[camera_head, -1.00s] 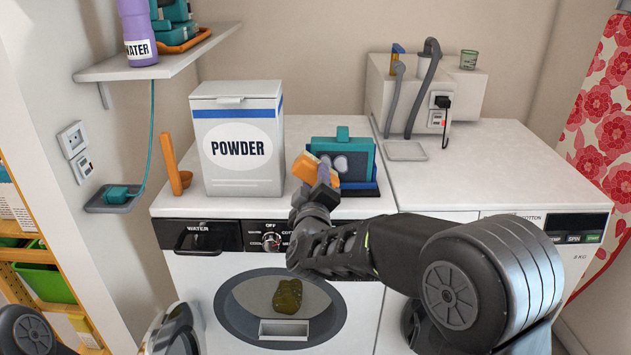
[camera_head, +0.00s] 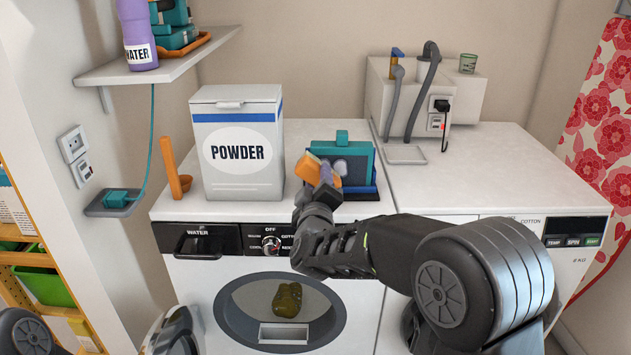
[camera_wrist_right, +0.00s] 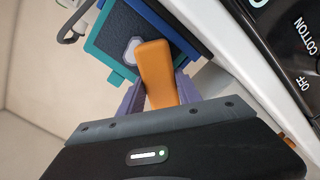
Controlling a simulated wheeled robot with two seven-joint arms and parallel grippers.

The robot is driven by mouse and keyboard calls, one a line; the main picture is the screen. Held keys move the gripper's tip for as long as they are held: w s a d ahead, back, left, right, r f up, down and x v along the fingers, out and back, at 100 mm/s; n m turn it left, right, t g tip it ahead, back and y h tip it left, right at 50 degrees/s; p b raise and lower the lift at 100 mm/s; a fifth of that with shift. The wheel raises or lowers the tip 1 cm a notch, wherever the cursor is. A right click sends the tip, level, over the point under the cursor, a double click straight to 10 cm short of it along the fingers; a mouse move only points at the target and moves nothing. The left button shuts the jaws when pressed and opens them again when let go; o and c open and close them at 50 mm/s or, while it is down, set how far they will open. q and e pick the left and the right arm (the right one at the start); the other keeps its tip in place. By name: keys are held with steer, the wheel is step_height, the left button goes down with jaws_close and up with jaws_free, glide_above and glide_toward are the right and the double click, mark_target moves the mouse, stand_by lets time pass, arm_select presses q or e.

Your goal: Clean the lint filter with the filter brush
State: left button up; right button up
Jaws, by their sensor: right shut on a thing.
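The lint filter (camera_head: 355,152) is a dark panel in a teal frame with a tab on top. It stands in a dark blue holder (camera_head: 362,193) on the washer top. Greyish lint patches show on its face, partly hidden by my gripper and the brush; a pale patch also shows on the filter in the right wrist view (camera_wrist_right: 103,47). My right gripper (camera_head: 326,177) is shut on the orange filter brush (camera_head: 307,168), in front of the filter's left part. The brush also shows between the purple fingers in the wrist view (camera_wrist_right: 156,75). Contact with the filter is unclear. My left gripper is out of view.
A powder box (camera_head: 238,180) stands left of the filter, with an orange upright item (camera_head: 172,165) beside it. The washer's round opening (camera_head: 230,305) holds a brownish-green item (camera_head: 287,299). The right machine's top (camera_head: 480,170) is mostly clear.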

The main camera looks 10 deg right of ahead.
steer(key=shift+s+d, duration=0.3)
steer(key=shift+d, duration=0.5)
steer(key=shift+s+d, duration=0.25)
steer(key=shift+d, duration=0.5)
steer(key=shift+s+d, duration=0.2)
steer(key=shift+d, duration=0.8)
steer(key=shift+s+d, duration=0.2)
steer(key=shift+d, duration=0.75)
steer(key=shift+r, duration=0.1)
steer(key=shift+w+a, duration=0.1)
steer(key=shift+w+a+p, duration=0.1)
steer(key=shift+a+p, duration=0.2)
steer(key=shift+a, duration=0.15)
steer(key=shift+w+a+p, duration=0.2)
steer(key=shift+a+p, duration=0.05)
steer(key=shift+a, duration=0.45)
steer(key=shift+w+a+p, duration=0.15)
steer(key=shift+a+p, duration=0.1)
steer(key=shift+a, duration=0.4)
